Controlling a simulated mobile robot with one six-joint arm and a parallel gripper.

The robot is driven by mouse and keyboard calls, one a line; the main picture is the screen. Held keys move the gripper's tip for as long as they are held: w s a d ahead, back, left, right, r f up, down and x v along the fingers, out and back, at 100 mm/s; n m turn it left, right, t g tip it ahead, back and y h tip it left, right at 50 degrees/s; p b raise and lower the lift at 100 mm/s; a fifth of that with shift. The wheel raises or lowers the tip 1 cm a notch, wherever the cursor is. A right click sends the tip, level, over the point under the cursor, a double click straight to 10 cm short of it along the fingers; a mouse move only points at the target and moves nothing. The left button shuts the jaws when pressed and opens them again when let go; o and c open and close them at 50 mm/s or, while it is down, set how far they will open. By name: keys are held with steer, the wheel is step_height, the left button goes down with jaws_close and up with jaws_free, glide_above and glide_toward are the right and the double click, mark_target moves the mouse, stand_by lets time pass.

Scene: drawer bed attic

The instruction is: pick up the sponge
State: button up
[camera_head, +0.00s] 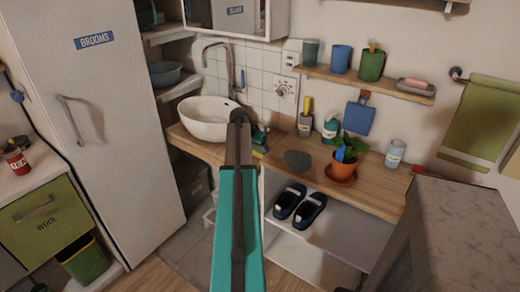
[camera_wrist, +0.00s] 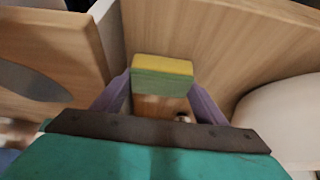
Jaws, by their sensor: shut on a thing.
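The sponge (camera_wrist: 162,66), a small block with a yellow layer and a green layer, sits between the two purple fingers of my gripper (camera_wrist: 161,82) in the wrist view. The fingers are shut on its two sides. In the head view my teal arm reaches up toward the counter, and a small yellow-green bit of the sponge (camera_head: 261,150) shows beside the arm's far end, right of the basin. The fingers are mostly hidden there. I cannot tell whether the sponge touches the counter.
The white basin (camera_head: 206,118) stands left of the arm's end on the wooden counter (camera_head: 379,188). A grey stone-like piece (camera_head: 298,160), a potted plant (camera_head: 344,169), a green bottle (camera_head: 330,127) and a brush holder (camera_head: 305,122) stand to the right. A shelf (camera_head: 345,79) with cups hangs above.

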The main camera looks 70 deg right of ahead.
mark_target(258, 148)
steer(key=shift+r+b, duration=0.5)
steer(key=shift+r, duration=4.4)
steer(key=o, duration=0.5)
steer(key=shift+c, duration=0.7)
